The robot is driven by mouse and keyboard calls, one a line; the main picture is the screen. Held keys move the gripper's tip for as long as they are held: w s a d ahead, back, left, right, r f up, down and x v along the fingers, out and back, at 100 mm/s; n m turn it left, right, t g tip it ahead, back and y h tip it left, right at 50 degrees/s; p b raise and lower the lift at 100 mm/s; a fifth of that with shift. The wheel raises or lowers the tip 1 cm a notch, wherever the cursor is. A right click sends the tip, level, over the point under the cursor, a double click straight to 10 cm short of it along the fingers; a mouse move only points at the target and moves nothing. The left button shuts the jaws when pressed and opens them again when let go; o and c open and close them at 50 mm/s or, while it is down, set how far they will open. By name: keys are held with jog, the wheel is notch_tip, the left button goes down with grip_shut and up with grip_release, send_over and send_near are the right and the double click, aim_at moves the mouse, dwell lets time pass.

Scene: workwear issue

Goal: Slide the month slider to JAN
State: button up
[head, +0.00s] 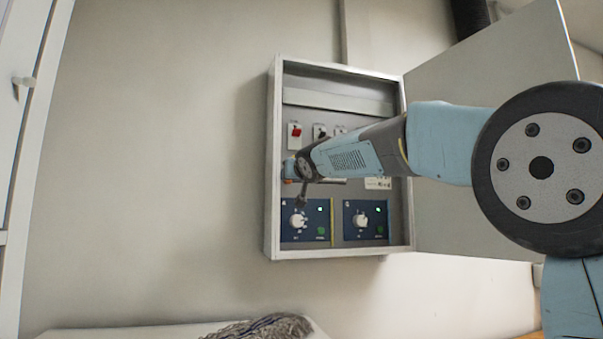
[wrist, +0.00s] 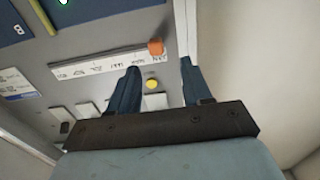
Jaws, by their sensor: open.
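The month slider is a long white strip (wrist: 105,64) with small dark marks, too blurred and turned to read. Its orange knob (wrist: 155,46) sits at the strip's right end in the wrist view, close to the cabinet's side wall. In the head view an orange bit (head: 290,180) shows at the panel's left edge, beside my arm's end. My gripper (wrist: 160,66) is open and empty. In the wrist view its fingers lie either side of the line to the knob, which shows just beyond their tips; contact is not visible. In the head view my arm hides most of the strip.
The open grey cabinet (head: 270,160) holds two blue dial panels (head: 320,235) (head: 378,209) below, and switches, one a red switch (head: 295,132), above. A yellow disc (wrist: 151,84) shows between my fingers. The cabinet door (head: 480,85) stands open at right.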

jog(key=v, duration=0.6)
jog(key=shift+s+d, duration=0.2)
jog(key=shift+s, duration=0.1)
jog(key=shift+f, duration=0.1)
dwell(0.6)
jog(key=s+d+f+m+g+h, duration=0.25)
jog(key=s+d+f, duration=0.25)
jog(key=d+f, duration=0.55)
jog(key=s+d+f+m+g+h, duration=0.1)
jog(key=s+d+f+g+h, duration=0.2)
jog(key=d+f, duration=0.75)
jog(key=s+d+f+g, duration=0.2)
jog(key=s+d+f, duration=0.1)
jog(key=s+f, duration=0.7)
jog(key=s+d+f+g, duration=0.3)
jog(key=s+f, duration=0.7)
jog(key=s, duration=0.6)
jog(key=shift+s+d+f+m+g+h, duration=0.25)
jog(key=shift+d+m+g+h, duration=0.15)
jog(key=shift+d, duration=0.25)
